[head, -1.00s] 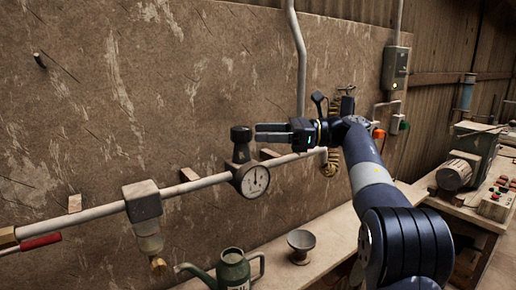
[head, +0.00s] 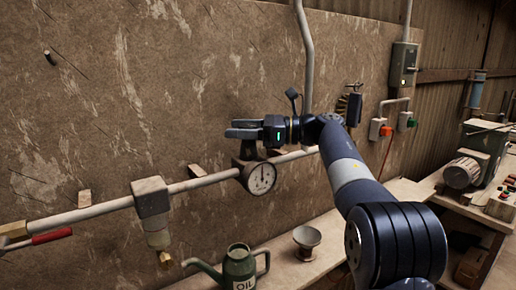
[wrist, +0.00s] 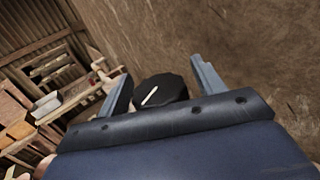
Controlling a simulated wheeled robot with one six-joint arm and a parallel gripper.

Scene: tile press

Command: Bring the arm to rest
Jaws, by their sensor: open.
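My gripper (head: 242,130) is open, its fingers pointing left in the head view, in front of the wall and just above the pressure gauge (head: 262,178). In the wrist view my gripper (wrist: 160,85) has its two fingers wide apart. A black knob with a white mark (wrist: 160,90) shows between them, with gaps on both sides. In the head view the fingers hide most of that knob above the gauge. My arm reaches up from the lower right.
A pipe (head: 103,210) with a filter bowl (head: 152,205) and red-handled valve (head: 50,236) runs along the wall. An oil can (head: 239,267) and funnel (head: 306,240) stand on the bench below. A switch box (head: 404,64) and green machine (head: 485,142) are at right.

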